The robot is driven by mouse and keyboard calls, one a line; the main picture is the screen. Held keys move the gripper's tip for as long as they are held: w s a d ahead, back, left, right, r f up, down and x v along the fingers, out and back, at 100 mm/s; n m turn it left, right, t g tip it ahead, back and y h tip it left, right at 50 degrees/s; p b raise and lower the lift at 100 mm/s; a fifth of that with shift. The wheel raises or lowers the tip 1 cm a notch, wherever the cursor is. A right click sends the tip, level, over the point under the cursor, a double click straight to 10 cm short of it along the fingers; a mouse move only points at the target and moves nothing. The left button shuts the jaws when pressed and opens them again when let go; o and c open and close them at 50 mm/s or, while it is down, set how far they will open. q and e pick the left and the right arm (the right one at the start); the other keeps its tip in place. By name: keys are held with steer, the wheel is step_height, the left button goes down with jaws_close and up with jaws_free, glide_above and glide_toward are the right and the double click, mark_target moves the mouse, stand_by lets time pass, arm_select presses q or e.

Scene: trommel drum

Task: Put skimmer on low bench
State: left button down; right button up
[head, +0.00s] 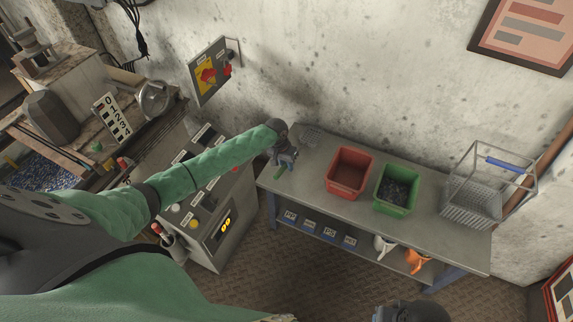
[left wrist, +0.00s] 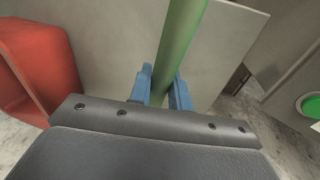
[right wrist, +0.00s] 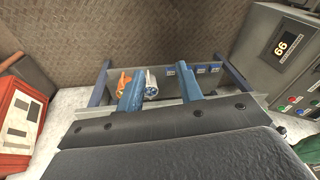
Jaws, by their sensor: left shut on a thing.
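The skimmer has a green handle (left wrist: 182,40) and, in the head view, a grey mesh head (head: 310,137). My left gripper (head: 285,158) is over the left end of the low bench (head: 325,204). Its blue fingers (left wrist: 162,88) are shut on the green handle in the left wrist view. The mesh head is beyond the gripper, near the wall, over the bench top; I cannot tell whether it touches. My right gripper (right wrist: 160,90) is open and empty, its blue fingers well apart.
A red bin (head: 350,173), a green bin (head: 397,189) with dark contents and a wire basket (head: 474,200) with a blue handle stand on the bench. White and orange items (head: 416,261) are on its lower shelf. A grey control cabinet (head: 222,236) stands left of it.

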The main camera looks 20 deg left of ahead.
arm_select(q)
steer(key=c, duration=1.2)
jaws_free()
